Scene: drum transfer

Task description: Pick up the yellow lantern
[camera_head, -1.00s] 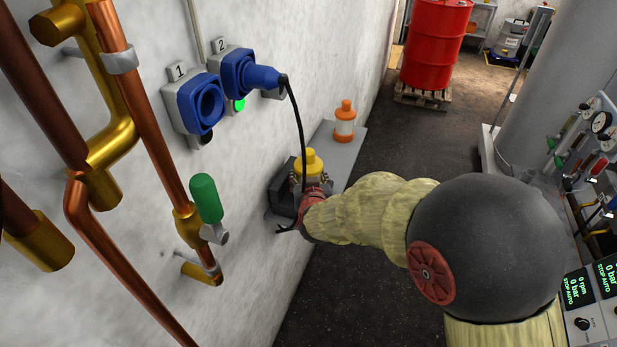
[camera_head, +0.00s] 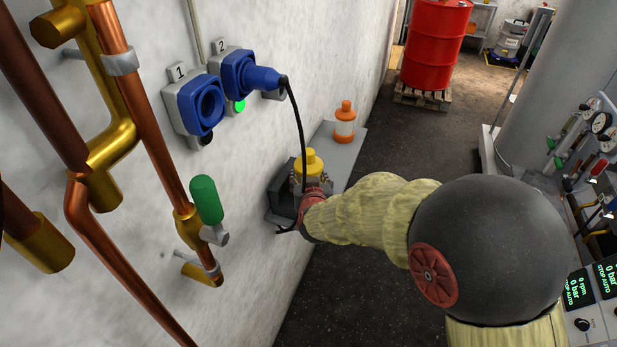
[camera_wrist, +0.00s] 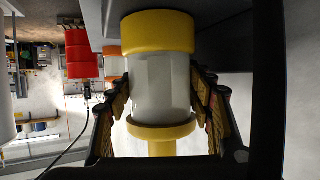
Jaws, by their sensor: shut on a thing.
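The yellow lantern (camera_head: 310,162) has a yellow cap and stands at the near end of a grey wall shelf, partly hidden by my arm. In the wrist view the lantern (camera_wrist: 160,85) fills the middle, with a pale cylindrical body between two yellow ends. My gripper (camera_wrist: 162,105) is shut on it, with a finger pad against each side of the pale body. In the head view my gripper (camera_head: 313,182) is mostly hidden behind my wrist. I cannot tell whether the lantern still touches the shelf.
An orange-and-white lantern (camera_head: 345,122) stands farther along the grey shelf (camera_head: 352,150). A black cable (camera_head: 299,130) hangs from the blue plug at socket 2, close to the yellow lantern. A red drum (camera_head: 436,45) stands on a pallet behind. Copper pipes (camera_head: 150,120) run at left.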

